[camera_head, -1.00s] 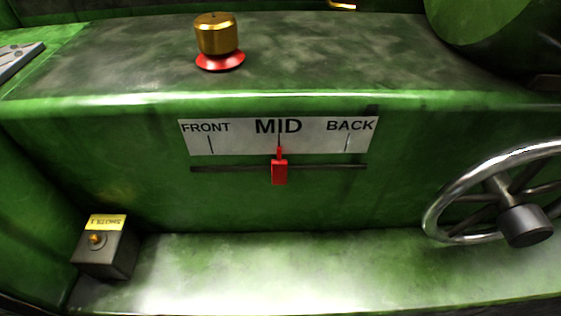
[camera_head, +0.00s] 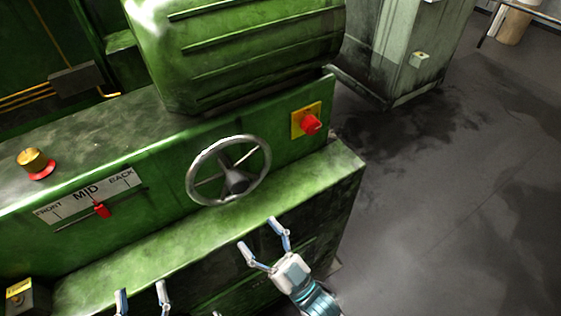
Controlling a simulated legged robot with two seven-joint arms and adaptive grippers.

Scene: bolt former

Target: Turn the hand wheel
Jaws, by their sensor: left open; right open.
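The hand wheel (camera_head: 260,185) is a silver spoked ring with a dark hub, on the front of the green machine, at the middle of the head view. My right gripper (camera_head: 260,232) is open and empty, below and slightly right of the wheel, in front of the green ledge and apart from the wheel. My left gripper (camera_head: 142,294) shows only its two fingertips at the bottom edge. They are spread apart with nothing between them, well below and left of the wheel. The rest of the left gripper is out of the picture.
A red slider (camera_head: 101,210) stands at MID on its scale, left of the wheel. A red switch (camera_head: 311,125) on a yellow plate is right of the wheel. A green ledge (camera_head: 325,178) runs below the wheel. Open floor (camera_head: 470,200) lies right.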

